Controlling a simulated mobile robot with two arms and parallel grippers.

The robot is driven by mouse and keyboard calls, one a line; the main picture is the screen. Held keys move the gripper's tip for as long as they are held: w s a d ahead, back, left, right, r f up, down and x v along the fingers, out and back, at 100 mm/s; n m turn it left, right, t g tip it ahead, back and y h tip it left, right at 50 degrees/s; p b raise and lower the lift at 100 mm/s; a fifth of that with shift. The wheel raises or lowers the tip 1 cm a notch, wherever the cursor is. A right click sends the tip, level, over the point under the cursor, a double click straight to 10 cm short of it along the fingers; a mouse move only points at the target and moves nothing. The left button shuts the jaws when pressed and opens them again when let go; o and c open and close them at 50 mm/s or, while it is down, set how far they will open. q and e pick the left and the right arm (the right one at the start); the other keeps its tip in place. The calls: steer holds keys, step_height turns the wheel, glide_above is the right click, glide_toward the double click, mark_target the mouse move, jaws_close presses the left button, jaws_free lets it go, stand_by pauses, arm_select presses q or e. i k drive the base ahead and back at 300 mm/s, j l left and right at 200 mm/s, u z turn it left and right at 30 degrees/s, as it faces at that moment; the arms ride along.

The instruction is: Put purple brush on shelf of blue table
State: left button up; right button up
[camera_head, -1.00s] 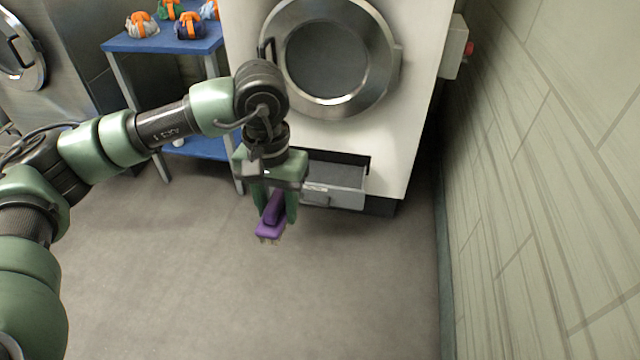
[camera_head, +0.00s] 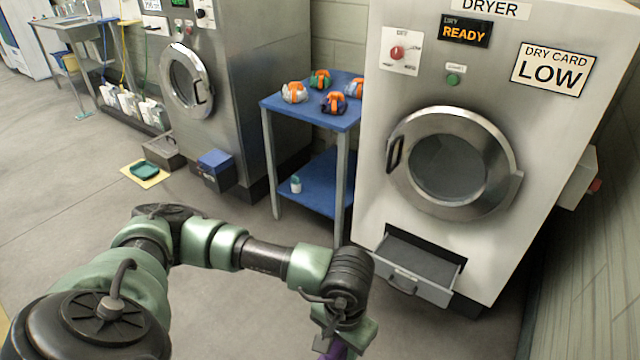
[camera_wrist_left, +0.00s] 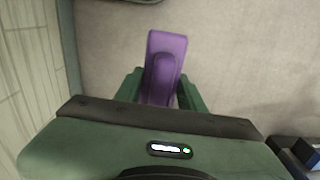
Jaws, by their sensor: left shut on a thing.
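The purple brush (camera_wrist_left: 166,55) is between the two green fingers of my left gripper (camera_wrist_left: 159,88) in the left wrist view. The gripper is shut on it and holds it above the grey floor. In the head view only a bit of the purple brush (camera_head: 335,350) shows at the bottom edge, below my left wrist. The blue table (camera_head: 285,104) stands beyond my arm, left of the dryer. Its lower blue shelf (camera_head: 325,190) carries a small white bottle with a teal cap (camera_head: 296,184). My right gripper is not in view.
Several orange-strapped bundles (camera_head: 333,102) sit on the tabletop. The dryer (camera_head: 400,130) stands right of the table, with its lower drawer (camera_head: 415,280) pulled out. A steel washer (camera_head: 185,75) and a blue box (camera_head: 215,162) are to the left. Much of the shelf is clear.

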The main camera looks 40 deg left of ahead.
mark_target(327, 201)
steer(key=i+j, duration=0.15)
steer(key=j, duration=0.25)
steer(key=i+j+z, duration=0.1)
steer(key=j, duration=0.25)
steer(key=i+j, duration=0.25)
steer(key=j, duration=0.15)
steer(key=i+j, duration=0.15)
steer(key=j, duration=0.25)
steer(key=i+j+z, duration=0.1)
steer(key=j, duration=0.25)
steer(key=i+j, duration=0.2)
steer(key=j, duration=0.25)
